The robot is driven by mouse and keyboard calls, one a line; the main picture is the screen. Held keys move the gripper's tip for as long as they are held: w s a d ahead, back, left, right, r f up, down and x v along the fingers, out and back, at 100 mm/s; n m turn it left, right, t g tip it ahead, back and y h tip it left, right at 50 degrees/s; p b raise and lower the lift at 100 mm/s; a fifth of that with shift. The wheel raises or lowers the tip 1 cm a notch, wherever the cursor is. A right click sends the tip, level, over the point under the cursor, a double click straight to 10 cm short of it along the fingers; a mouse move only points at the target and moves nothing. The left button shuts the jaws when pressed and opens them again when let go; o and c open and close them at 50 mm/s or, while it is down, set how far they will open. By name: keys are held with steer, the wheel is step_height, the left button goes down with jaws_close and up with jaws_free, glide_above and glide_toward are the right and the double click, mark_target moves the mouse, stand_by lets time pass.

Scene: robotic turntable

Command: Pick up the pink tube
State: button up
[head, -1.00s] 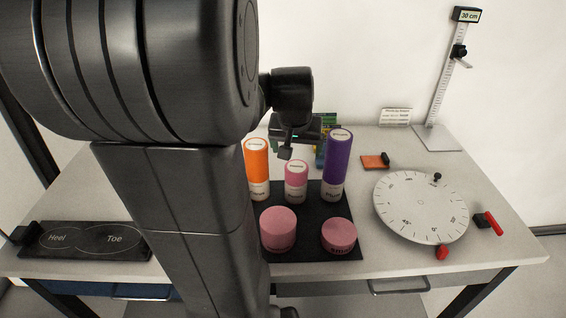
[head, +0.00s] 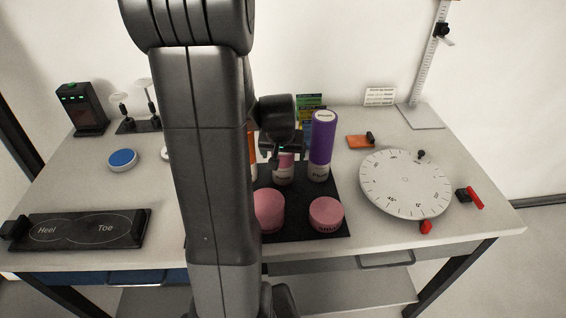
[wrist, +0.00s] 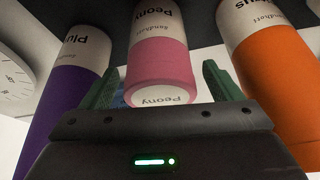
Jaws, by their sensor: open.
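The pink tube (head: 284,177), with a pale label band, stands on the black mat (head: 300,222), partly hidden behind my gripper in the head view. In the wrist view the pink tube (wrist: 160,62) shows its end cap marked "Peony". My gripper (head: 283,150) is at the top of the tube. In the wrist view its green fingers (wrist: 163,84) are apart, one on each side of the tube's end, with nothing clamped. I cannot tell how far down the tube they reach.
The purple tube (head: 322,142) stands close on the right; the orange tube (wrist: 272,75) stands on the other side, mostly hidden by my arm in the head view. Two pink round blocks (head: 326,213) sit in front. A white dial (head: 405,184) lies further right.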

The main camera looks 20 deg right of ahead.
steer(key=shift+x, duration=0.8)
steer(key=c, duration=1.2)
